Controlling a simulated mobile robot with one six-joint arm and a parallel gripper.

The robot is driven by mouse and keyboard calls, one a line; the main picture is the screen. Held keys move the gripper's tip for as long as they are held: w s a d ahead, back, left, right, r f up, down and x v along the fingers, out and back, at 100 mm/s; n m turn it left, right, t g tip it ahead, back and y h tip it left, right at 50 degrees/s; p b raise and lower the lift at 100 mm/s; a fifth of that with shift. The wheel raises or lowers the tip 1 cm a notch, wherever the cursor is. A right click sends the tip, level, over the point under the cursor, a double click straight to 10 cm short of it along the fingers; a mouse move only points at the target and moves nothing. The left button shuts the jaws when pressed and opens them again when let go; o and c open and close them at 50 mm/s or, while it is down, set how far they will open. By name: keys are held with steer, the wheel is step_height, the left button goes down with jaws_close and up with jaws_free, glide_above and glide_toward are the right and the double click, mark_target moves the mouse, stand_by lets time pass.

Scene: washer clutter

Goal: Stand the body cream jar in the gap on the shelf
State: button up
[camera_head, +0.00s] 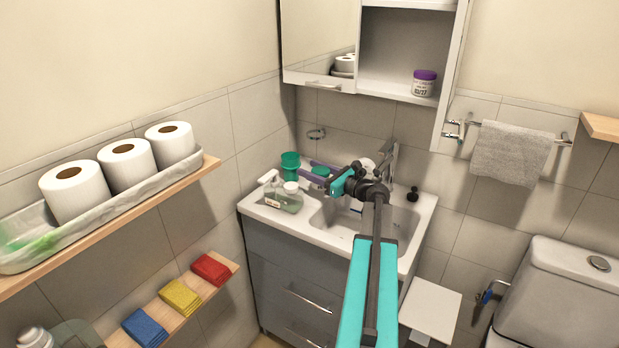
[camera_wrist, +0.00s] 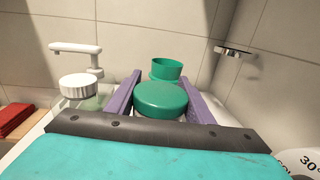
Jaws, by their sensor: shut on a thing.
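My gripper (camera_head: 324,171) is over the back left of the washbasin, its purple fingers shut on a jar with a green lid (camera_head: 320,172). In the wrist view the green lid (camera_wrist: 161,98) sits between the two fingers, with a little white body below it. The jar's label is hidden, and I cannot tell whether its base touches the basin rim. A white jar with a purple lid (camera_head: 424,83) stands at the right of the open cabinet shelf (camera_head: 385,88). To its left the shelf is bare. I cannot read which jar is body cream.
A green cup (camera_head: 290,166) stands just behind the held jar. A soap bottle (camera_head: 290,197) and pump stand at the basin's left. The tap (camera_head: 391,160) is to the right. The mirror door (camera_head: 319,40) borders the open shelf. Wooden shelves with rolls (camera_head: 124,158) and cloths (camera_head: 180,297) are left.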

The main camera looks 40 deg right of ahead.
steer(key=shift+w+a, duration=0.1)
steer(key=shift+w, duration=0.5)
steer(key=shift+f, duration=1.75)
steer(key=shift+f, duration=0.15)
steer(key=o, duration=1.2)
